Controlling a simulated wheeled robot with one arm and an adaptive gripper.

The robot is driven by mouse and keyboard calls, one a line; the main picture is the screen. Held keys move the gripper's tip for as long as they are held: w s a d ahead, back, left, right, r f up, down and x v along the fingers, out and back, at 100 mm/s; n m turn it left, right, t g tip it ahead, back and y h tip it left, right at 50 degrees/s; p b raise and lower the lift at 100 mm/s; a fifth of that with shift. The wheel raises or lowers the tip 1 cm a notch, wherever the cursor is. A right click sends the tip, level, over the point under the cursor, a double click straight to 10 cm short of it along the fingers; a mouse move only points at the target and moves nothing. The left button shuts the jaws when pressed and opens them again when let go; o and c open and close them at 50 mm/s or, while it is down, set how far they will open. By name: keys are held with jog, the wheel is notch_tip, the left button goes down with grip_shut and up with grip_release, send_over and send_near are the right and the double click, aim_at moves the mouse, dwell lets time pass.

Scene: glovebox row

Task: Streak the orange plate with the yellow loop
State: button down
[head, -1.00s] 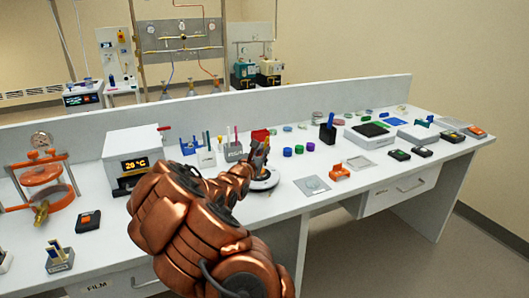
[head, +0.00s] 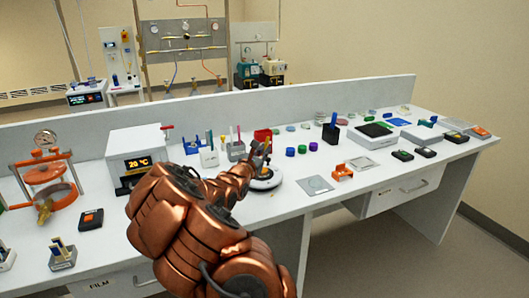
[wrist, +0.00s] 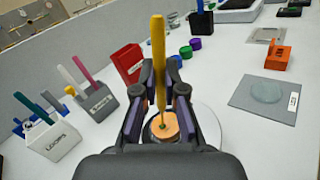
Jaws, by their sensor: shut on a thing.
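My gripper (wrist: 163,90) is shut on the yellow loop (wrist: 158,50), a long stick standing nearly upright between the fingers in the wrist view. The orange plate (wrist: 171,131) is a small round disc just below the fingers, partly hidden by them. The loop's lower end is at or just above the plate; I cannot tell if it touches. The plate sits on a round white-and-dark stand (head: 266,181). In the head view my gripper (head: 262,160) is over this stand, and the plate is mostly hidden.
A white box labelled LOOPS (wrist: 53,143), a grey rack (wrist: 95,105) with coloured sticks and a red bin (wrist: 129,62) stand left. At right are a grey pad (wrist: 245,98) with a clear dish and an orange holder (wrist: 279,57). The bench front right of the stand is clear.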

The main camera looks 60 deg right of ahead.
jog(key=shift+w+a, duration=0.25)
jog(key=shift+a, duration=0.05)
dwell(0.5)
jog(key=shift+w+d, duration=0.2)
jog(key=shift+w, duration=0.15)
dwell(0.5)
jog(key=shift+s+d+b, duration=0.45)
jog(key=shift+d+b, duration=0.15)
jog(key=shift+d, duration=0.1)
jog(key=shift+s+d+b, duration=0.45)
jog(key=shift+d+b, duration=0.1)
jog(key=shift+d, duration=0.1)
dwell(1.9)
dwell(0.4)
notch_tip(320, 180, up, 6)
jog(key=p, duration=0.2)
dwell(0.6)
